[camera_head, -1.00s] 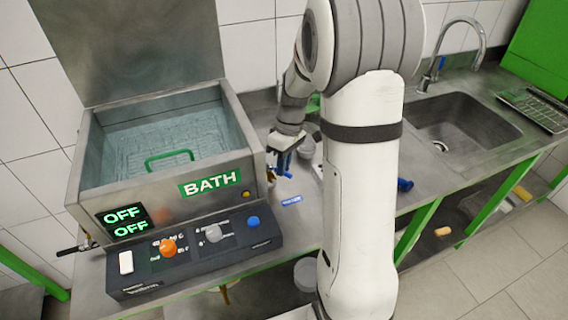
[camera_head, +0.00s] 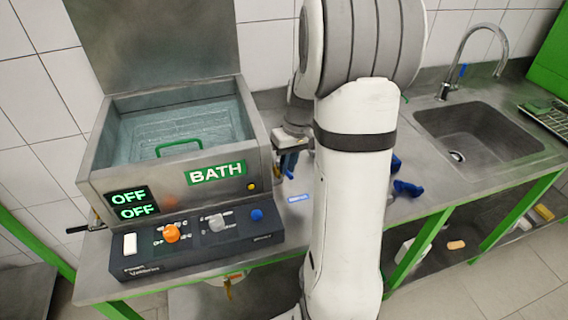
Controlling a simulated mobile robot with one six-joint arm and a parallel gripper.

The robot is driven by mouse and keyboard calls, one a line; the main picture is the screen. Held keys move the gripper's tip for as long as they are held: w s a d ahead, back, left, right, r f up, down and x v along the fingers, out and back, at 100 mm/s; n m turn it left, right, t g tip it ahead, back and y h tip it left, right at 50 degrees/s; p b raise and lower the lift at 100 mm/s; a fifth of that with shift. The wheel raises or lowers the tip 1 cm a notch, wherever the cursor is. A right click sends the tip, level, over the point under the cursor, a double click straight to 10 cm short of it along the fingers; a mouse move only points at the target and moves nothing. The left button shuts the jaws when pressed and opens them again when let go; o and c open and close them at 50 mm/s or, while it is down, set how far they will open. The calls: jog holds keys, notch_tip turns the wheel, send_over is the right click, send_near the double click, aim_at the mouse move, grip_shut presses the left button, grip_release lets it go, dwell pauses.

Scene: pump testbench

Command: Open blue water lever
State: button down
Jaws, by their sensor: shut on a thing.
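A blue piece, which looks like the blue water lever (camera_head: 289,161), shows at my gripper (camera_head: 290,155), just right of the bath tank. My gripper points down and is shut on it. The piece is small and partly covered by the fingers, so its exact angle cannot be told. A small blue label (camera_head: 298,198) lies on the bench in front of it. My arm's thick white link hides the bench right of the gripper.
The open steel bath (camera_head: 180,125) with its green handle and control panel (camera_head: 195,240) stands close on the left; both displays read OFF. Blue parts (camera_head: 408,188) lie right of my arm. A sink (camera_head: 480,135) with a tap (camera_head: 462,60) is at the right.

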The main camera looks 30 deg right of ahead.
jog(key=shift+a, duration=0.1)
jog(key=c, duration=1.5)
grip_release()
jog(key=shift+o, duration=0.2)
jog(key=shift+s, duration=0.1)
notch_tip(320, 180, up, 8)
jog(key=d, duration=0.1)
jog(key=shift+d+f, duration=0.15)
jog(key=shift+d, duration=0.15)
jog(key=shift+c, duration=0.4)
